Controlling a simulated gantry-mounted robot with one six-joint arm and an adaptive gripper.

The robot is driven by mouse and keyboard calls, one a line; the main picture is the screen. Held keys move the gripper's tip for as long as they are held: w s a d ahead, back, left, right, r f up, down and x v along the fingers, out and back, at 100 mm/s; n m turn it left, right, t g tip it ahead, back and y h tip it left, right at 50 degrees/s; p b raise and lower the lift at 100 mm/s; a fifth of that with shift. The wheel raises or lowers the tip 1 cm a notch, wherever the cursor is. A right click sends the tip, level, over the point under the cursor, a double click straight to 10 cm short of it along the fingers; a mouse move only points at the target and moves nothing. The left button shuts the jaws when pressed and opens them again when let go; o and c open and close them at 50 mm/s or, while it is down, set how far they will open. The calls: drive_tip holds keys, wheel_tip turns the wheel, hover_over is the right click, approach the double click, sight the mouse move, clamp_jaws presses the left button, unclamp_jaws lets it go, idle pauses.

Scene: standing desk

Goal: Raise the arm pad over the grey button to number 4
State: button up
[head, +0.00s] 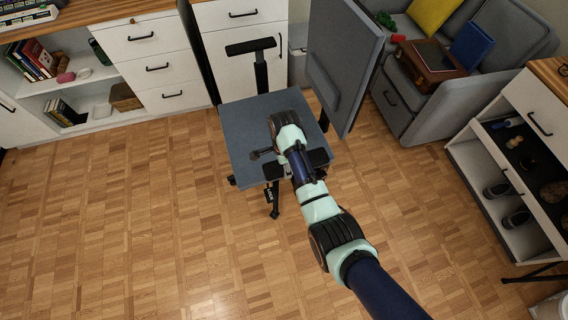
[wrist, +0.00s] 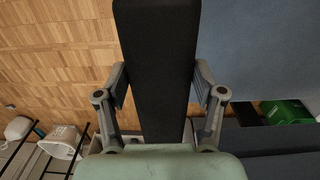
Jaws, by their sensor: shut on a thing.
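The near arm pad (wrist: 157,60) is a long black bar that runs down the middle of the wrist view. My gripper (wrist: 160,84) has one grey finger on each side of it and is shut on it. In the head view the arm pad's black ends (head: 273,171) show on both sides of my wrist, beside the chair seat (head: 240,125). My wrist hides the pad's middle and my fingers there. A small marked part (head: 268,195) shows below the pad, but its numbers are too small to read. I cannot make out the grey button.
The chair's other arm pad (head: 250,47) stands on its post at the far side, and the tall backrest (head: 345,65) rises on the right. White drawers (head: 155,60) stand behind, a grey sofa (head: 410,100) and an open cabinet (head: 510,180) to the right. The wooden floor (head: 120,220) is clear.

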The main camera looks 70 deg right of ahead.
wheel_tip(320, 180, up, 6)
drive_tip(key=p, duration=0.6)
drive_tip(key=shift+r, duration=0.15)
drive_tip(key=shift+f, duration=0.2)
drive_tip(key=o, duration=1.7)
drive_tip(key=shift+r, duration=0.1)
wheel_tip(320, 180, up, 7)
drive_tip(key=shift+r, duration=0.15)
